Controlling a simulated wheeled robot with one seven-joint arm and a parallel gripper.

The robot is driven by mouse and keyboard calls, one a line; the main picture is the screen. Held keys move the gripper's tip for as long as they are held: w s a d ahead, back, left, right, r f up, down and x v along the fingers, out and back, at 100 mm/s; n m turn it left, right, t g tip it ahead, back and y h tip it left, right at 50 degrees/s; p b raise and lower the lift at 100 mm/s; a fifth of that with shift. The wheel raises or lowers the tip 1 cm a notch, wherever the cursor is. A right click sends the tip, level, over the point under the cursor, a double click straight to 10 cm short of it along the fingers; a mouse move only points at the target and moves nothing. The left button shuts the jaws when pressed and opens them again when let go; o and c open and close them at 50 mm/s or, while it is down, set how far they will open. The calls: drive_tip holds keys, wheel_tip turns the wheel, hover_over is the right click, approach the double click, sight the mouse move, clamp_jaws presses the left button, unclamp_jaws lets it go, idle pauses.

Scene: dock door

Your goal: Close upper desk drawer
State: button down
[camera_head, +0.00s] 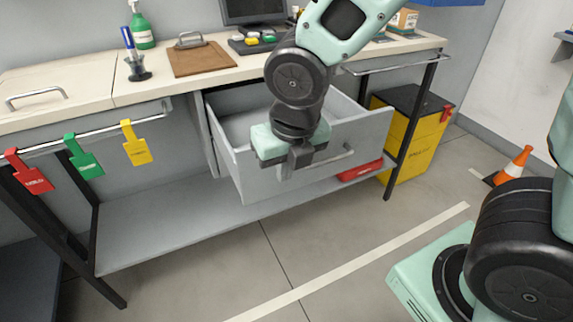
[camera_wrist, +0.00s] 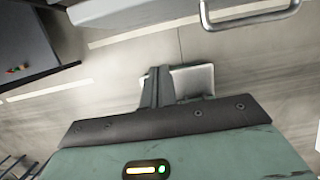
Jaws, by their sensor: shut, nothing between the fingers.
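The grey desk drawer (camera_head: 262,181) is pulled well out from under the desktop, and its inside shows empty where I can see it. Its bar handle (camera_head: 335,160) is on the front panel, partly hidden behind my gripper. My gripper (camera_head: 302,158) is shut and empty, in front of the drawer's front panel. I cannot tell whether it touches the panel.
The desktop (camera_head: 130,83) holds a clipboard (camera_head: 201,58), a green spray bottle (camera_head: 141,25) and a monitor. Tags hang from a rail at left. An orange cone (camera_head: 515,163) stands farther right. Floor in front is clear.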

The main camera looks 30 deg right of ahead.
sight(273, 172)
drive_tip(key=w+f, duration=0.2)
drive_tip(key=w+f+b, duration=0.1)
drive_tip(key=w+f, duration=0.1)
drive_tip(key=f, duration=0.1)
drive_tip(key=shift+w+f, duration=0.25)
drive_tip(key=shift+w, duration=0.45)
